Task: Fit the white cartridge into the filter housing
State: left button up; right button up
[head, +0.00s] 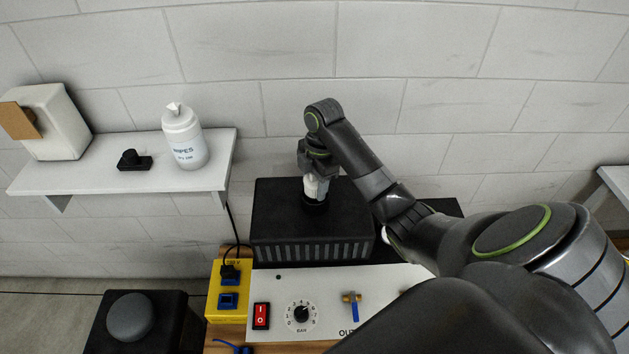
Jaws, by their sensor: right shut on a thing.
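My right gripper (315,174) reaches in from the right and points down over the black box. It is shut on the white cartridge (314,190), of which only a small pale part shows below the gripper. The cartridge is at the round black opening of the filter housing (314,207) on top of the box. Its lower end is hidden, so I cannot tell how deep it sits. My left gripper is not in view.
The black ribbed box (275,215) stands behind a white control panel (380,284) with a red switch (261,315), dial (301,315) and blue-handled valve (353,306). A yellow socket box (226,302) is left of it. A wall shelf (90,174) holds a wipes canister (184,137).

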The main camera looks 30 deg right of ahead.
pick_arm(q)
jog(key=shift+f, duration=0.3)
pick_arm(e)
jog(key=shift+f, duration=0.7)
pick_arm(q)
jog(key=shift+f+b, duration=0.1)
jog(key=shift+b, duration=0.25)
pick_arm(e)
jog(key=shift+s+f, duration=0.15)
jog(key=shift+f, duration=0.05)
